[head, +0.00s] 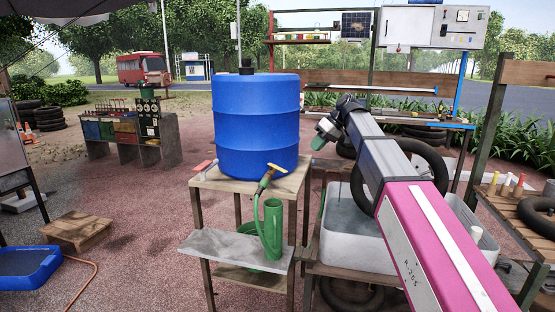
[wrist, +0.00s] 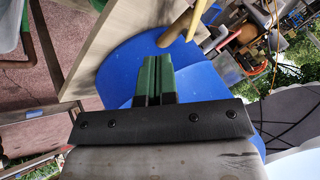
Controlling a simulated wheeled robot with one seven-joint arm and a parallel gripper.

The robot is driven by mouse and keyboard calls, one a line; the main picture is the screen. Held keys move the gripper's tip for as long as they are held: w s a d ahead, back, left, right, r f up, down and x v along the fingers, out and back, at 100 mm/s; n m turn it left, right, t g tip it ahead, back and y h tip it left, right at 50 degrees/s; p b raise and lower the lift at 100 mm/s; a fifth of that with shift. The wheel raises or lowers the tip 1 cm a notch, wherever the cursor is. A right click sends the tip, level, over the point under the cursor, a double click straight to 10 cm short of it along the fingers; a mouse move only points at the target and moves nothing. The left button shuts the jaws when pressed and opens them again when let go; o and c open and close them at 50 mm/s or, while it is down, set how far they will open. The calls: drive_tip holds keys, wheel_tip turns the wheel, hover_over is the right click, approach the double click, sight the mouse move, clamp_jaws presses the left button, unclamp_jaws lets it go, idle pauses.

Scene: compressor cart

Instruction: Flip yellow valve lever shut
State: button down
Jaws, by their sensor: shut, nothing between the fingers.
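The yellow valve lever (head: 277,169) sits on the tap (head: 264,183) low on the front of a blue barrel (head: 256,125) and slants up to the right in the head view. In the wrist view, a yellow bar that looks like the lever (wrist: 178,30) shows just beyond my fingertips, in front of the blue barrel (wrist: 120,72). My gripper (wrist: 158,58) has green fingers pressed together with nothing between them. It appears apart from the lever. In the head view my gripper (head: 320,141) is small, right of the barrel and above the lever.
The barrel stands on a wooden stand (head: 210,181). A grey tub (head: 345,222) and black tyres are right of the stand.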

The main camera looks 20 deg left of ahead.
drive_tip(key=shift+w+a+r, duration=0.2)
drive_tip(key=shift+a+r, duration=0.3)
drive_tip(key=shift+a, duration=0.1)
drive_tip(key=s+a+f, duration=0.5)
drive_tip(key=a+f, duration=0.2)
drive_tip(key=f, duration=0.1)
drive_tip(key=shift+s+a, duration=0.2)
drive_tip(key=shift+a, duration=0.2)
